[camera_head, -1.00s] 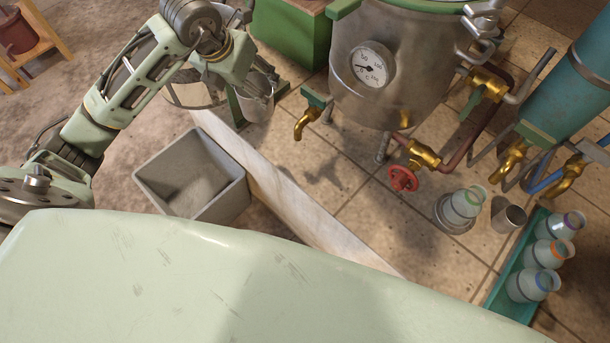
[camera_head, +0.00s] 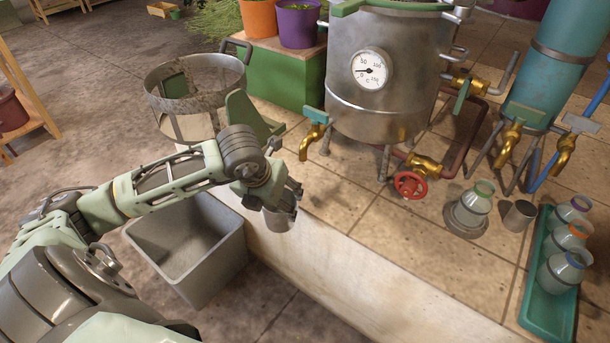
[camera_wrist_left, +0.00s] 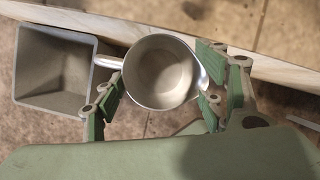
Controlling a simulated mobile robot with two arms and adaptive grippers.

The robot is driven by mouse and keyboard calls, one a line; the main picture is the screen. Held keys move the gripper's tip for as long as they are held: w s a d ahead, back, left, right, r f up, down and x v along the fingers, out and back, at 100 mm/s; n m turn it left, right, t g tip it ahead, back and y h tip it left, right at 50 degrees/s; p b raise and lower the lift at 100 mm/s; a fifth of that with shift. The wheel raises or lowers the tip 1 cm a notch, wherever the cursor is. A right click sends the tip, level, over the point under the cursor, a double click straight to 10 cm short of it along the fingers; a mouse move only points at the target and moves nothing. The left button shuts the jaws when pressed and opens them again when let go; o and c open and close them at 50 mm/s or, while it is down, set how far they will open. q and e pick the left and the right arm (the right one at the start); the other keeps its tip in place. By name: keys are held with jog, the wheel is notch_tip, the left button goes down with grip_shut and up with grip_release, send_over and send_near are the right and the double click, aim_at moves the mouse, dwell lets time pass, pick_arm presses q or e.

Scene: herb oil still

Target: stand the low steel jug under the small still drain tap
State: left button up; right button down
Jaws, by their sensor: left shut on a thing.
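The low steel jug (camera_head: 277,219) is upright in my left gripper (camera_head: 283,203), at the edge of the tiled ledge. The left wrist view looks down into the jug (camera_wrist_left: 161,72), which seems empty. Its handle points left, and the green fingers of my left gripper (camera_wrist_left: 160,103) are on both sides of it. The still (camera_head: 385,80) stands beyond. A brass tap with a teal lever (camera_head: 312,137) sticks out at the still's left, above and right of the jug. A brass valve with a red handwheel (camera_head: 411,184) is under the still. My right gripper is not in view.
A grey bin (camera_head: 190,245) stands on the floor below the ledge. A mesh basket (camera_head: 196,95) and a green block (camera_head: 275,75) are behind my arm. A milky bottle (camera_head: 475,205), a small steel cup (camera_head: 517,215) and a teal tray (camera_head: 540,310) of bottles stand right. Tiles below the teal-lever tap are clear.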

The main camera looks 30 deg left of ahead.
pick_arm(q)
jog(key=w, duration=0.4)
jog(key=w+a, duration=0.1)
jog(key=w, duration=0.4)
jog(key=w+a, duration=0.1)
jog(key=w, duration=0.4)
jog(key=shift+w+f, duration=0.15)
jog(key=shift+f, duration=0.25)
jog(key=o, duration=1.6)
jog(key=shift+c, duration=0.2)
jog(key=shift+o, duration=0.2)
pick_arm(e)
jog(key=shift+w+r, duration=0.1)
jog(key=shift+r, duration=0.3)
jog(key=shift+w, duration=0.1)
pick_arm(q)
jog(key=shift+r, duration=0.1)
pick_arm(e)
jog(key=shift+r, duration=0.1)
